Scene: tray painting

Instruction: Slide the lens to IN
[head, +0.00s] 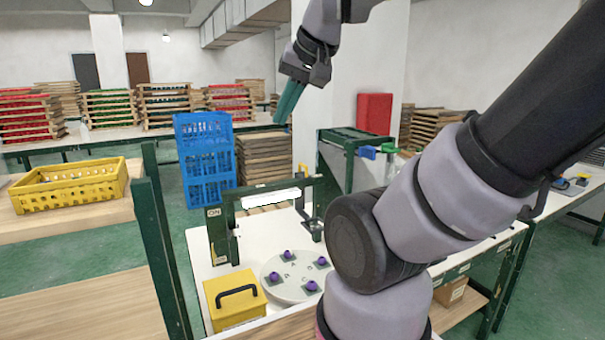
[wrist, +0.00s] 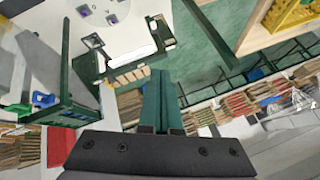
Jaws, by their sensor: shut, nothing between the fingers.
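My gripper (head: 287,108) is high above the bench, its two teal fingers together with nothing between them. The fingers also show in the wrist view (wrist: 160,90). Below stands a dark green lamp frame with a white light bar (head: 269,199), also in the wrist view (wrist: 127,58). Its left post bears an "ON" sign (head: 214,212). A small dark bracket (head: 313,225) sits at the right post; it shows in the wrist view (wrist: 94,41). It may hold the lens, but I cannot tell. No IN mark is readable. The gripper is apart from all of these.
A round grey turntable (head: 288,292) carries several purple-topped pieces. A yellow box (head: 234,303) with a black handle stands to its left. A green stand (head: 349,142) with blue and green items is at right. Blue crates (head: 206,160) are stacked behind the bench.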

